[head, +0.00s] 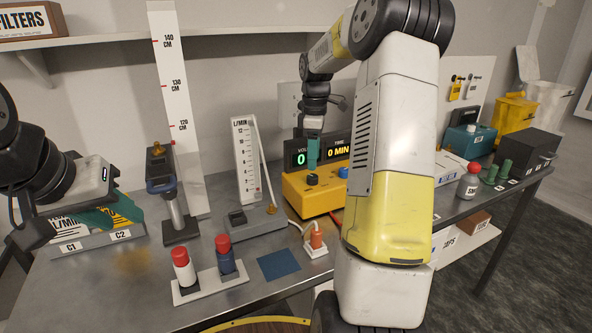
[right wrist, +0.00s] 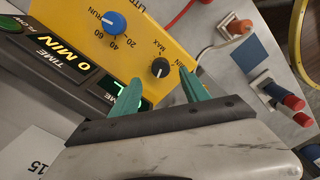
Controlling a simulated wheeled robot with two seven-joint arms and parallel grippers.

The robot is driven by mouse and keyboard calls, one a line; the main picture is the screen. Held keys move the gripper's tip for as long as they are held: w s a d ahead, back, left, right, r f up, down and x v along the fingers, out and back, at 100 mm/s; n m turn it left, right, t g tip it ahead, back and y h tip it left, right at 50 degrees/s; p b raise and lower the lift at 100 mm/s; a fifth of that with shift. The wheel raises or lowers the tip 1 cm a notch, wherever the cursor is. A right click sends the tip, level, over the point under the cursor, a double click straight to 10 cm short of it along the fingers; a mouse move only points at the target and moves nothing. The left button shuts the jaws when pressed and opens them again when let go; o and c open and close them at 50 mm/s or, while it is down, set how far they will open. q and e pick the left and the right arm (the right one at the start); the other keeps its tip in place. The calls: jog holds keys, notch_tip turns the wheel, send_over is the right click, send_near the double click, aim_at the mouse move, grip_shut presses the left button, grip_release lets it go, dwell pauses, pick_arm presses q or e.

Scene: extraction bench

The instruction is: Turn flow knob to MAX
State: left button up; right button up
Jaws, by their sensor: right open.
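The flow knob is a small black knob (right wrist: 160,67) on the yellow unit (right wrist: 185,30), with MAX and MIN printed beside it. It also shows in the head view (head: 312,180). In the head view the right gripper (head: 313,152) hangs just above the knob. My left gripper (head: 120,210) is at the far left by the C1/C2 rack; its opening is unclear.
A blue dial (right wrist: 112,22) is on the same yellow unit, near the display (head: 322,154). A flow meter (head: 246,165) stands left of it. My right arm hides the bench's middle right.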

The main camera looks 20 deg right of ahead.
aim_at(313, 176)
notch_tip(313, 176, down, 6)
jog(key=shift+f, duration=0.1)
grip_shut()
dwell(0.4)
